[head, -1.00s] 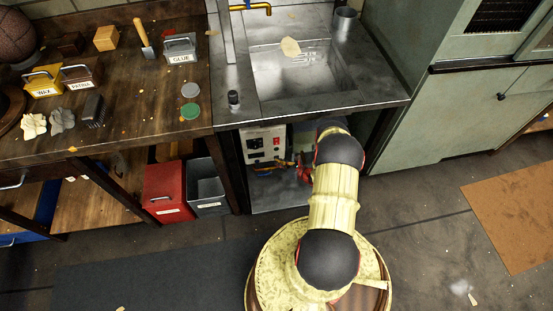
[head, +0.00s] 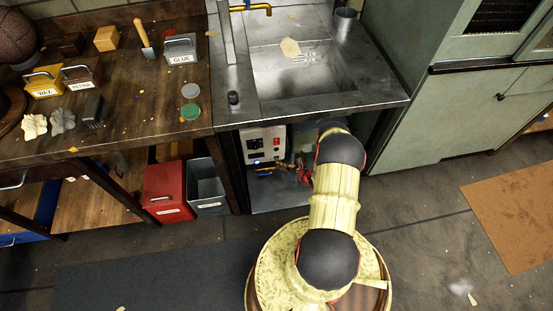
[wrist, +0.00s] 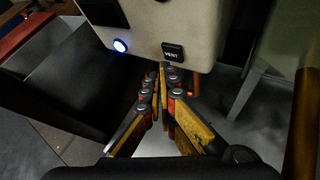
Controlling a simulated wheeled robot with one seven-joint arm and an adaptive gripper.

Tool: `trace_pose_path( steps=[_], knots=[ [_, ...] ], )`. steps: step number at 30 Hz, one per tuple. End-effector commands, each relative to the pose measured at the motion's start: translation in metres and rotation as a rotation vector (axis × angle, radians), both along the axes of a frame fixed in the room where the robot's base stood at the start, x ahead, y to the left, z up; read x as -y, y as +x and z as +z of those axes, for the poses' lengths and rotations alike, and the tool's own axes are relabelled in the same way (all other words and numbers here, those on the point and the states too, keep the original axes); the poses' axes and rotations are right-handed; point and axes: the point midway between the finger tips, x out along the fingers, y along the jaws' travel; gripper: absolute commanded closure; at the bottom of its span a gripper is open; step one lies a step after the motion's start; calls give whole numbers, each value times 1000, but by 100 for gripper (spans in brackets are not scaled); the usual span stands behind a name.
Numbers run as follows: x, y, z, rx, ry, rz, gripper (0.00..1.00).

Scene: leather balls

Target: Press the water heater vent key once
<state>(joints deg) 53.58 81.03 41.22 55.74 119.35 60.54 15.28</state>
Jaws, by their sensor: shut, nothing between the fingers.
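The water heater (head: 264,143) is a pale box in the open cabinet under the sink; its front also fills the top of the wrist view (wrist: 203,38). The vent key (wrist: 172,52) is a small black square marked VENT, at the heater's lower front edge. My gripper (wrist: 163,70) is shut and empty. In the wrist view its fingertips lie just below the vent key; I cannot tell whether they touch the heater. In the head view my arm covers most of the gripper.
A round button (wrist: 120,45) glows blue-white left of the vent key. Pipes run below the heater. A red bin (head: 168,191) and a grey bin (head: 207,186) stand left of the cabinet. The sink counter (head: 330,110) is above the heater.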

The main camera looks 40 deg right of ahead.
Motion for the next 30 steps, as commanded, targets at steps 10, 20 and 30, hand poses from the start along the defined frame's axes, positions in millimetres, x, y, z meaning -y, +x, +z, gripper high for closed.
trace_pose_path(
  steps=[10,20,30],
  knots=[
    [-1,-1,0,0,0,0,100],
    [-14,-23,1,0,2,-1,100],
    [-26,-43,1,1,-1,0,100]
  ],
)
